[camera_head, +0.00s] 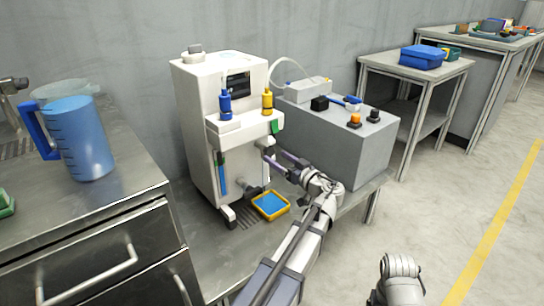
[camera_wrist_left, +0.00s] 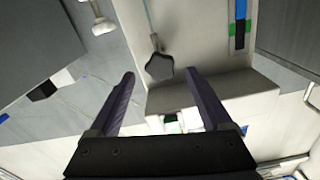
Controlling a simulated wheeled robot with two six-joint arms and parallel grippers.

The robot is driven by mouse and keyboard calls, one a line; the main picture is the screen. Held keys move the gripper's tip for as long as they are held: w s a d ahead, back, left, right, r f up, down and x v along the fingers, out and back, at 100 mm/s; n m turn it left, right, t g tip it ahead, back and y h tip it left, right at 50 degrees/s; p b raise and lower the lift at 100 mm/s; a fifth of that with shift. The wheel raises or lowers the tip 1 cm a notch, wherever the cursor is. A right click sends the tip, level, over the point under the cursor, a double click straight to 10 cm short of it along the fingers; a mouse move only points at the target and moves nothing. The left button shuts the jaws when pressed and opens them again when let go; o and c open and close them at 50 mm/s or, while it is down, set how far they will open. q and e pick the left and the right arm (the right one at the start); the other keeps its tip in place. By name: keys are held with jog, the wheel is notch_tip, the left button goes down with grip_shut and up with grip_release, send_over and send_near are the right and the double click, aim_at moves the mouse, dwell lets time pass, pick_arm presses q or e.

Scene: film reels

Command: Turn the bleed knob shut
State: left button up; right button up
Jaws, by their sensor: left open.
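The bleed knob (camera_wrist_left: 159,67) is a dark, lobed knob on a short stem at the front of the white machine (camera_head: 203,130). In the left wrist view it shows between the two fingers of my left gripper (camera_wrist_left: 160,84), close to the fingertips. The fingers are open, one on each side of the knob in the picture; I cannot tell whether they touch it. In the head view my left gripper (camera_head: 280,162) is at the machine's lower front, where its fingers and wrist crowd the knob. My right gripper is out of view.
A yellow tray with blue inside (camera_head: 270,205) sits below the machine's front. A blue bottle (camera_head: 225,104) and a yellow bottle (camera_head: 267,101) stand on its ledge. A grey box (camera_head: 345,145) is close on the right. A blue jug (camera_head: 82,140) stands on the left counter.

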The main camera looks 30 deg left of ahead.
aim_at(264, 149)
pick_arm(q)
jog(key=shift+x, duration=3.95)
jog(key=shift+c, duration=0.2)
grip_shut()
